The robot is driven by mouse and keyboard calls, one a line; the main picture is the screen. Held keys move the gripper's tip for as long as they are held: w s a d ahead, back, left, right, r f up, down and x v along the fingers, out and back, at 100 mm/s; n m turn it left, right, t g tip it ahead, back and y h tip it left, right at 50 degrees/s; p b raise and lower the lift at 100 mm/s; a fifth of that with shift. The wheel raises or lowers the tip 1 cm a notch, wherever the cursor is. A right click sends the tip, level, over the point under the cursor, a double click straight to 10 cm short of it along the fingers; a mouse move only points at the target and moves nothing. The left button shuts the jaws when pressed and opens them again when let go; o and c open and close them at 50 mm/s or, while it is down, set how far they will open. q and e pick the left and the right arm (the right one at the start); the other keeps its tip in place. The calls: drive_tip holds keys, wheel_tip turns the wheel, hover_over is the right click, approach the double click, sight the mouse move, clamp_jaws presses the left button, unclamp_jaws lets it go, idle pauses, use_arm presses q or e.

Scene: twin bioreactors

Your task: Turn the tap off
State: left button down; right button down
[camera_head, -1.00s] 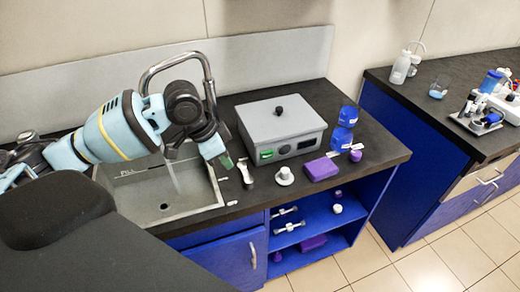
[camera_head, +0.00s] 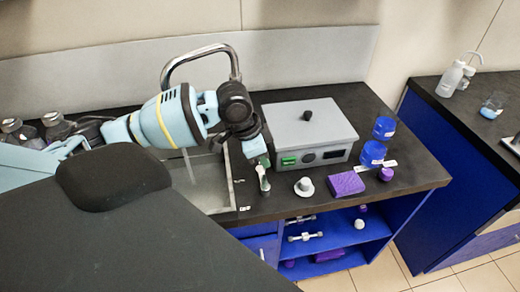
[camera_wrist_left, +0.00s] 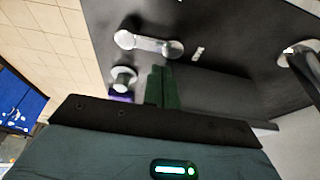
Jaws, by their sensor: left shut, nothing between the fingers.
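The tap is a curved silver spout (camera_head: 200,50) over the grey sink (camera_head: 212,185), partly hidden by my left arm. A thin pale stream of water (camera_head: 188,166) falls into the sink. A silver lever-like handle (camera_head: 263,180) stands on the counter right of the sink; in the left wrist view a silver bar with rounded ends (camera_wrist_left: 148,43) looks like the same part. My left gripper (camera_head: 264,161) is shut and empty, its green fingertips just above the handle in the head view. In the wrist view the fingertips (camera_wrist_left: 162,75) appear just short of the bar; contact is unclear.
A grey box (camera_head: 312,130) with a black knob stands right of the gripper. A white knob-like piece (camera_head: 304,187), a purple block (camera_head: 346,184) and blue containers (camera_head: 373,153) sit along the counter. Bottles (camera_head: 55,125) stand at the left. An open blue shelf lies below.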

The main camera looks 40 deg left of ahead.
sight(263, 182)
use_arm(q)
drive_tip(key=shift+x, duration=2)
